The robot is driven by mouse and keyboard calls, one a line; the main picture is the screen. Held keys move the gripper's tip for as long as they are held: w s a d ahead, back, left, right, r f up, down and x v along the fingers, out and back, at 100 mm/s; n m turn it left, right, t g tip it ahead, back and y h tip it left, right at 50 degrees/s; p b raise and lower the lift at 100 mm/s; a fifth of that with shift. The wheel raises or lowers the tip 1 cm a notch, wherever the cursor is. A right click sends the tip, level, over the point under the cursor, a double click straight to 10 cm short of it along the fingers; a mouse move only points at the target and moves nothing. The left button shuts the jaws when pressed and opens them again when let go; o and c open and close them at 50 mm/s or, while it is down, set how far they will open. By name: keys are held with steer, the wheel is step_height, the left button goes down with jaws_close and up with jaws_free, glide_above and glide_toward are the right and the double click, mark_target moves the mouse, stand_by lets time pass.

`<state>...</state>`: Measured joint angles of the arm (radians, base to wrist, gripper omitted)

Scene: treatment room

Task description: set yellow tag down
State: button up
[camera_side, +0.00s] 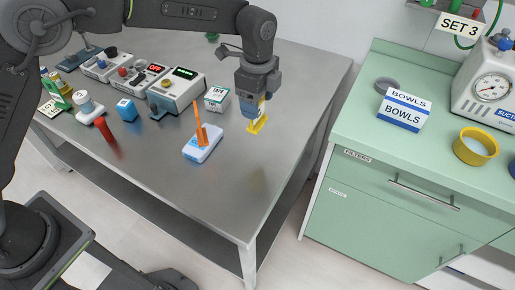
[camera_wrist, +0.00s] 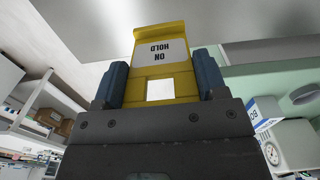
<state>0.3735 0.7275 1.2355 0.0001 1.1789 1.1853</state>
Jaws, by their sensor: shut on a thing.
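The yellow tag (camera_side: 258,125) is in my gripper (camera_side: 254,106) at the right part of the steel table (camera_side: 230,195). In the wrist view the yellow tag (camera_wrist: 160,84) has a white label reading "ON HOLD", seen upside down, and a square opening. The two blue fingers of my gripper (camera_wrist: 160,83) are shut on its sides. In the side view the tag's lower end is close to the table top. I cannot tell whether it touches.
Left of the tag are a white-and-blue pack with an orange piece (camera_side: 203,143) and a TAPE box (camera_side: 217,98). The table front is clear. A green cabinet (camera_side: 385,190) with a BOWLS box (camera_side: 403,110) stands right, across a gap.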

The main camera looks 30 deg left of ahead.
steer(key=shift+w+a+f, duration=0.1)
steer(key=shift+w+f, duration=0.2)
steer(key=shift+w, duration=0.05)
step_height(320, 180, down, 10)
steer(key=shift+r, duration=0.25)
steer(key=shift+f, duration=0.1)
steer(key=o, duration=0.9)
